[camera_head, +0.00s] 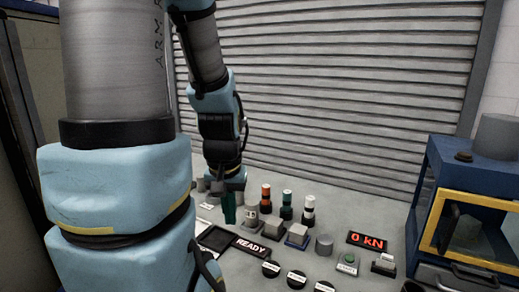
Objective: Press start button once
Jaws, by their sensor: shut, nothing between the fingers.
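A green push button (349,258) sits on a small grey box on the table, right of centre. A white label on its front is too small to read surely; it is the only green button I see. My gripper (229,218) hangs on the left side of the table with its dark teal fingers pointing down. It is shut with nothing visible in it. It is well to the left of the green button and apart from it.
A "READY" sign (250,248) and a red "0 kN" display (367,241) lie on the table. A grey cylinder (324,244) is left of the button. A blue machine (455,200) stands right.

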